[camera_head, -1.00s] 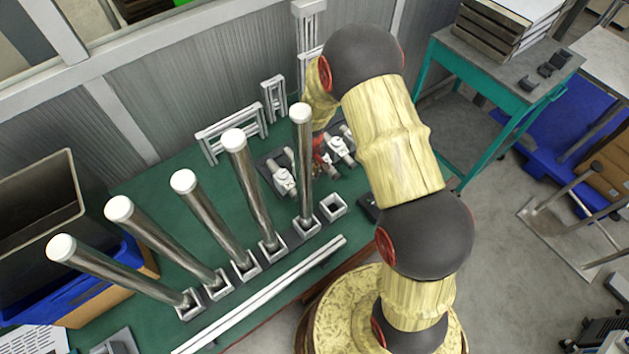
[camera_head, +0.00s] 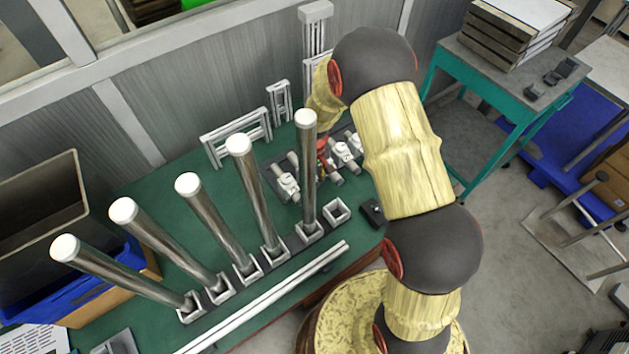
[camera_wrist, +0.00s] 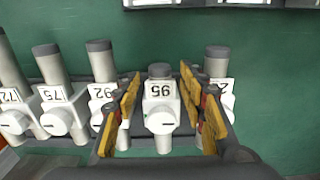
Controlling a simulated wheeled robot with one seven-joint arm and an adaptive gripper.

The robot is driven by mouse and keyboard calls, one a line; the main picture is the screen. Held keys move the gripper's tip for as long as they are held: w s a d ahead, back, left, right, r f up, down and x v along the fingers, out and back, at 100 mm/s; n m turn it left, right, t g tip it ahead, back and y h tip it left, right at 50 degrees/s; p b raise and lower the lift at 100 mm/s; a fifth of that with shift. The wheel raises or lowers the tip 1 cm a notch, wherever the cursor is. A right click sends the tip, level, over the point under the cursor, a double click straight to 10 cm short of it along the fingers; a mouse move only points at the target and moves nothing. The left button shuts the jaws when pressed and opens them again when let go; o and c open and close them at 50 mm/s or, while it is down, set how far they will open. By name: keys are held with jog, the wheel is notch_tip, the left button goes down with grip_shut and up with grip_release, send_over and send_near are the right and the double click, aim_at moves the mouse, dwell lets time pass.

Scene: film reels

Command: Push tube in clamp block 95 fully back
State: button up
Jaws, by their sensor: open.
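In the wrist view, the white clamp block 95 (camera_wrist: 160,115) stands between the two fingers of my gripper (camera_wrist: 161,90), its label upside down. Its tube (camera_wrist: 160,71) has a dark cap and sticks out only a little beyond the top of the block; its lower end (camera_wrist: 163,145) shows below. My gripper is open, yellow pads on either side of the block, with a gap visible on both sides. In the head view, the gripper is mostly hidden behind a tall tube and my arm, over the clamp blocks (camera_head: 286,184).
Neighbouring clamp blocks 92 (camera_wrist: 104,93) and 75 (camera_wrist: 57,95) stand left, and another (camera_wrist: 217,65) right, close outside the fingers; their tubes protrude farther at the top. Several tall steel tubes (camera_head: 258,185) stand in square holders in front. A green side table (camera_head: 500,70) is at right.

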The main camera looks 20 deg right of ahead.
notch_tip(320, 180, up, 10)
dwell(0.4)
jog(key=shift+r, duration=0.1)
